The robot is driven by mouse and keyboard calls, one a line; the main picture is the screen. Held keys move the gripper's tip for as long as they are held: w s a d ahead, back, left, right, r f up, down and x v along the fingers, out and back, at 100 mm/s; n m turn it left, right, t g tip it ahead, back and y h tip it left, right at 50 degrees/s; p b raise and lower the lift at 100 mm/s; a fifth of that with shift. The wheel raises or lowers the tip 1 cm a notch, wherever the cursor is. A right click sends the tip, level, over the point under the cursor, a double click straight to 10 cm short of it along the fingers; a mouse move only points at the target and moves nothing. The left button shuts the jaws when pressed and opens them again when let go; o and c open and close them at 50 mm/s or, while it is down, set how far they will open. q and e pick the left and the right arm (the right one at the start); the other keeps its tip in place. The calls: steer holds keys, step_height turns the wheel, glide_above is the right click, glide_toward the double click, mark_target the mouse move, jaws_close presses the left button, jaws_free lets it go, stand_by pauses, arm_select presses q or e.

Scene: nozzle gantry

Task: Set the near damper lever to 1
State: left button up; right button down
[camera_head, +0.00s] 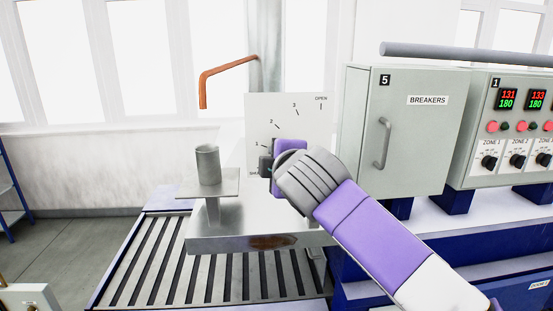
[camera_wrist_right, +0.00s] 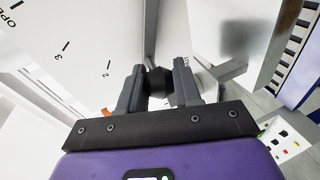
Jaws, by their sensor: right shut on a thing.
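A pale scale plate (camera_head: 290,110) stands upright behind the metal stand, with marks OPEN, 3, 2, 1 and a partly hidden SHUT at the bottom. The plate also shows in the wrist view (camera_wrist_right: 60,75). My right gripper (camera_head: 265,166) is at the plate's lower left, below the 1 mark and beside SHUT. In the wrist view its fingers (camera_wrist_right: 159,88) are shut on the lever's dark knob (camera_wrist_right: 159,84). The lever's arm is mostly hidden, so its exact reading cannot be told. My left gripper is in neither view.
A grey cup (camera_head: 207,165) stands on a small metal plate (camera_head: 190,190) left of the scale. A copper pipe (camera_head: 230,68) hangs above it. A slatted conveyor (camera_head: 165,265) lies below. The breaker cabinet (camera_head: 395,130) and zone control panel (camera_head: 515,85) stand at right.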

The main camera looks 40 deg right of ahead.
steer(key=c, duration=0.8)
jaws_free()
steer(key=v, duration=0.7)
steer(key=shift+s+a+r+b, duration=0.1)
steer(key=shift+s+b, duration=0.2)
steer(key=shift+b, duration=0.1)
